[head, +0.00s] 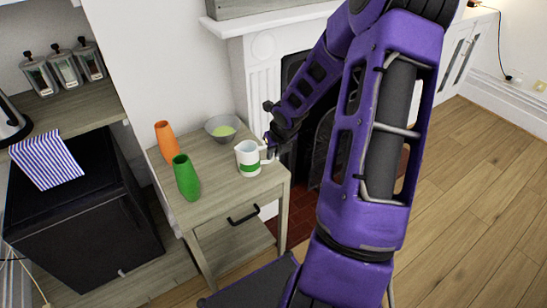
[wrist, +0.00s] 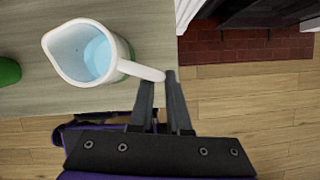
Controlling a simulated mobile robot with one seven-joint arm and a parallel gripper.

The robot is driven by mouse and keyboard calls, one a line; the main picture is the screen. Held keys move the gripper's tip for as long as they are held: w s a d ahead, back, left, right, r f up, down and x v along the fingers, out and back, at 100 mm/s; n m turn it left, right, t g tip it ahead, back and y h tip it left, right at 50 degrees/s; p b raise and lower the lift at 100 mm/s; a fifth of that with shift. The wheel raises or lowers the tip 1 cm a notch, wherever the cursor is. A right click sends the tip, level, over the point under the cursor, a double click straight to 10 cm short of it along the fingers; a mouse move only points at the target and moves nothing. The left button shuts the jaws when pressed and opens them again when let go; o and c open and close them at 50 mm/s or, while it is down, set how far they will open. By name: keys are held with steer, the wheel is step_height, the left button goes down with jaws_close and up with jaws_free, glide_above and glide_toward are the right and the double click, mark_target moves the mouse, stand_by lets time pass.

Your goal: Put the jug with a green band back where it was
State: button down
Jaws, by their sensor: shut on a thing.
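The white jug with a green band (head: 249,169) is upright at the right part of the small wooden side table (head: 215,190). In the wrist view the jug (wrist: 120,50) is seen from above, with pale blue inside and its handle pointing toward my fingers. My gripper (head: 270,150) is to the right of the jug and shut on its handle. In the wrist view my gripper's fingertips (wrist: 159,78) are at the outer end of the handle. I cannot tell whether the jug's base touches the table top.
A green vase (head: 186,178), an orange vase (head: 166,142) and a grey bowl (head: 221,128) with something green inside stand on the table. The front right of the top is clear. A white fireplace (head: 262,75) stands behind.

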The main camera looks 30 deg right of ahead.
steer(key=shift+f, duration=0.15)
steer(key=c, duration=0.9)
jaws_free()
steer(key=shift+s+r+p, duration=0.1)
steer(key=shift+r+p, duration=0.25)
steer(key=shift+r, duration=0.2)
steer(key=p+v, duration=0.7)
steer(key=v, duration=0.4)
steer(key=shift+s+r, duration=0.1)
steer(key=shift+s, duration=0.05)
